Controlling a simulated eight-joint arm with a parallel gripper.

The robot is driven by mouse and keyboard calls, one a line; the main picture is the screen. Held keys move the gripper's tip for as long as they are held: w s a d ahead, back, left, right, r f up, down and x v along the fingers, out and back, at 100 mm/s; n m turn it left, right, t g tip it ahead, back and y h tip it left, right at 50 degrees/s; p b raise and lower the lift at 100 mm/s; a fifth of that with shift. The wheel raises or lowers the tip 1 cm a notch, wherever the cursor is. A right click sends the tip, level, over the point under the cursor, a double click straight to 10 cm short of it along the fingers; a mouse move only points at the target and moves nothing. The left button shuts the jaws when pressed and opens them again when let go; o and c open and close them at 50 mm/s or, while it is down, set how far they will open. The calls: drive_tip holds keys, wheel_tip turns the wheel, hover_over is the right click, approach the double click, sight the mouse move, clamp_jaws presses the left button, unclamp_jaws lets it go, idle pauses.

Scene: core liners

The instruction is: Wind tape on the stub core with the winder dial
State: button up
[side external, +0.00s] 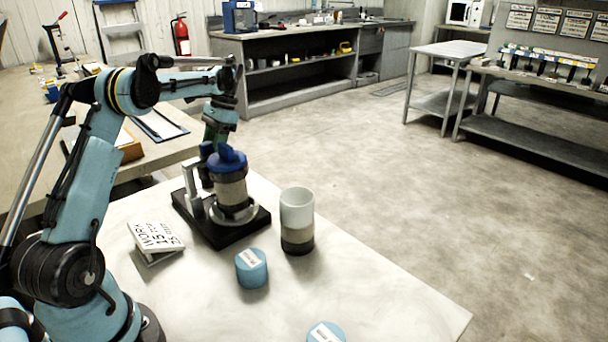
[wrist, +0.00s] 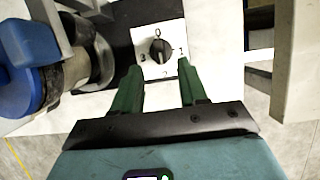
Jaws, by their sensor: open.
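The winder dial is a black round knob (wrist: 158,49) on a white plate with 0 at the top, 1 at the right and 3 at the left. My gripper (wrist: 160,82) has its green fingers open, one at each side below the dial, with nothing between them. The winder has a black base (side external: 250,226) on the table. A beige core (side external: 231,190) with a blue cap (side external: 227,158) stands upright on it; the cap also shows at the left in the wrist view (wrist: 30,45). In the side view the fingertips and dial are hidden behind the winder.
A white, beige and dark cylinder (side external: 297,208) stands right of the winder. Blue labelled cylinders (side external: 251,270) (side external: 326,332) sit in front. The table's right front (side external: 400,310) is clear.

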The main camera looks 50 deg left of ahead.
drive_tip(key=v, duration=0.6)
drive_tip(key=shift+w, duration=0.1)
drive_tip(key=shift+d, duration=0.1)
